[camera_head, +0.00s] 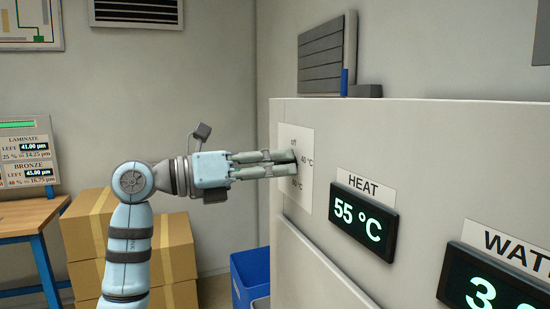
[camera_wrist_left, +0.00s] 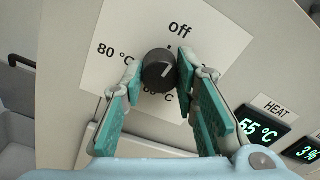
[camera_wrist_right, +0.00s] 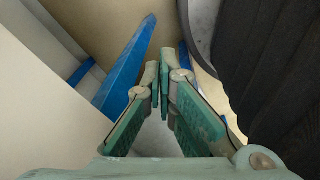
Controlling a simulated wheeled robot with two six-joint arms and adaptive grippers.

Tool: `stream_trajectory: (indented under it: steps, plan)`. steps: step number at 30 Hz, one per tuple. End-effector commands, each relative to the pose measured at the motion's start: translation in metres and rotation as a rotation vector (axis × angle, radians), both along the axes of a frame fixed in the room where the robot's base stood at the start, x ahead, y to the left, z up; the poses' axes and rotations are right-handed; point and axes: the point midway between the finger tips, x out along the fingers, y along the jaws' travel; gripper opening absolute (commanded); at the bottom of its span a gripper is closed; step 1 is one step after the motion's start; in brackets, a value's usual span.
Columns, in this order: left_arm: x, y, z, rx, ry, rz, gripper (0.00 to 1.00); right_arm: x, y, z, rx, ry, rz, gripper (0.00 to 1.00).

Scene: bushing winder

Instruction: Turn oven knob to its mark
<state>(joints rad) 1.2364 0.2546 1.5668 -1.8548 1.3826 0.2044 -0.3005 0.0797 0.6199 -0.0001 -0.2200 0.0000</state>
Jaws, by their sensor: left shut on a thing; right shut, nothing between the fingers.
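The oven knob (camera_wrist_left: 158,70) is a round black dial with a short white pointer line, on a white scale plate (camera_wrist_left: 215,28). In the left wrist view the line slants a little toward the upper right. The plate reads "off" at the top, 80 °C at the left and 60 °C below, partly covered. My left gripper (camera_head: 291,162) is shut on the knob, one finger on each side. My right gripper (camera_wrist_right: 161,75) is shut and empty, seen only in the right wrist view.
The HEAT display (camera_head: 362,220) reads 55 °C, right of the scale plate. Another display (camera_head: 490,290) sits further right. A blue bin (camera_head: 250,275) stands below my left gripper. Cardboard boxes (camera_head: 175,250) and a wooden-topped table (camera_head: 30,215) are at the left.

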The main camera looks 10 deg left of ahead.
Motion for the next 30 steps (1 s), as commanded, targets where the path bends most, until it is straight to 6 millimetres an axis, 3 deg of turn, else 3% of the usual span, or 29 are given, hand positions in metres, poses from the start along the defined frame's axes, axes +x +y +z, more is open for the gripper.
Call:
stream_trajectory:
  steps: [6, 21, 22, 24, 26, 30]
  plan:
    - [0.0, 0.0002, 0.0023, -0.047, 0.066, 0.002, 0.0, 0.0001, -0.0003, 0.0096, 0.0, 0.0, 0.0, 0.0]
    - [-0.0002, 0.0002, 0.0014, -0.065, 0.089, 0.001, 0.0, 0.0002, -0.0004, 0.0107, -0.001, 0.0, 0.0, 0.0]
    - [-0.0002, 0.0001, 0.0013, -0.065, 0.089, 0.001, 0.29, 0.0003, -0.0004, 0.0106, -0.001, 0.0, 0.0, 0.0]
    - [-0.0002, 0.0001, 0.0012, -0.065, 0.089, 0.001, 0.4, 0.0003, -0.0004, 0.0106, -0.001, 0.0, 0.0, 0.0]
    - [-0.0001, 0.0, 0.0011, -0.064, 0.09, 0.001, 0.47, 0.0003, -0.0004, 0.0106, -0.001, 0.0, 0.0, 0.0]
    - [-0.0002, 0.0, 0.0008, -0.063, 0.09, 0.0, 0.47, 0.0004, -0.0005, 0.0107, -0.001, 0.0, 0.0, 0.0]
